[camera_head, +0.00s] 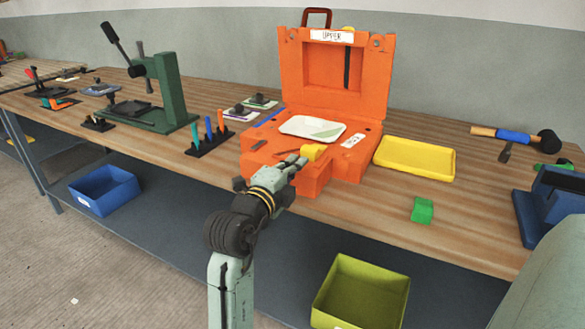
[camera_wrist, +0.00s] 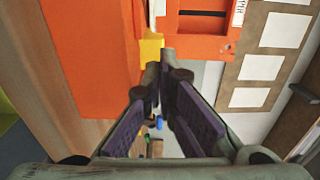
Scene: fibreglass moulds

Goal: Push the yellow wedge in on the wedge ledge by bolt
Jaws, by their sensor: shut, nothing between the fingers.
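The yellow wedge (camera_head: 312,151) sits at the front of the open orange mould's lower half (camera_head: 313,184). In the wrist view the wedge (camera_wrist: 151,48) shows just beyond my fingertips, against the orange wall. My gripper (camera_head: 298,161) is shut and empty, with its tips at the near side of the wedge; it also shows in the wrist view (camera_wrist: 160,68). I cannot tell whether the tips touch the wedge. The ledge under the wedge is largely hidden by my gripper and the wedge. I cannot make out the bolt clearly.
The mould's raised lid (camera_head: 290,75) is marked UPPER. A white sheet (camera_head: 312,128) lies on the lower half. A yellow tray (camera_head: 415,160) and a green block (camera_head: 422,210) are to the right, a tool rack (camera_head: 208,144) to the left. Bench space is clear around the green block.

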